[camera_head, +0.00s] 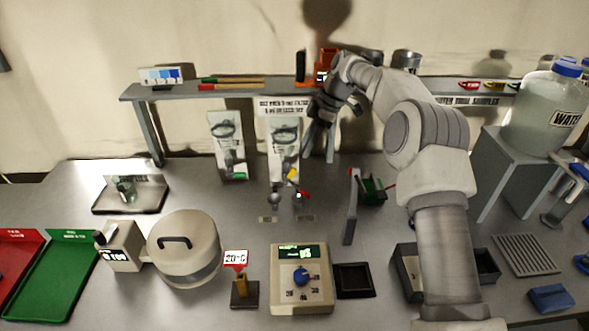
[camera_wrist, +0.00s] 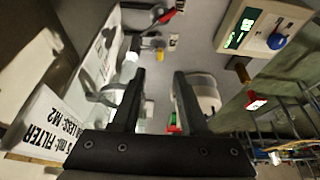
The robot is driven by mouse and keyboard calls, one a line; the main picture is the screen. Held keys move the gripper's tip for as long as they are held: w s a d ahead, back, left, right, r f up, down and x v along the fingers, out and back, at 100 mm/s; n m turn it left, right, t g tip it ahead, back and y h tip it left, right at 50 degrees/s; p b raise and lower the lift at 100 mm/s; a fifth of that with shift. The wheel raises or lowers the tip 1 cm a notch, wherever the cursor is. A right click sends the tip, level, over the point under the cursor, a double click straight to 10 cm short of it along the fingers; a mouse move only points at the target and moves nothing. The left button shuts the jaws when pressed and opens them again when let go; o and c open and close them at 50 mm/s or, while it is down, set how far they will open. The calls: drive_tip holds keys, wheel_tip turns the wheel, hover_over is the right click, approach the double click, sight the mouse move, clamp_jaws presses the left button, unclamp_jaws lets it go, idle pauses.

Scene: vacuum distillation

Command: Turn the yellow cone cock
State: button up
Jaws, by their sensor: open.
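The yellow cone cock (camera_head: 292,174) is a small yellow handle on the glassware in front of the filter panel, in the middle of the table. In the wrist view the yellow cock (camera_wrist: 159,44) shows beyond the fingertips, slightly left of centre. My gripper (camera_head: 318,152) hangs in front of the shelf, above and to the right of the cock, with its fingers pointing down. In the wrist view my gripper (camera_wrist: 160,75) is open, with nothing clearly held between the two black fingers. The fingers are apart from the cock.
A red handle (camera_head: 303,194) sits just right of and below the yellow one. Printed panels (camera_head: 284,148) stand behind the glassware. A shelf (camera_head: 220,90) runs along the wall. A grey upright post (camera_head: 351,207) and a green block (camera_head: 374,190) stand to the right. A hotplate (camera_head: 302,280) is in front.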

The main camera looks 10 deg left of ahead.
sight(294, 169)
drive_tip(key=x, duration=0.9)
drive_tip(key=shift+a+f+p, duration=0.1)
drive_tip(key=shift+a+p, duration=0.05)
drive_tip(key=shift+p, duration=0.2)
clamp_jaws()
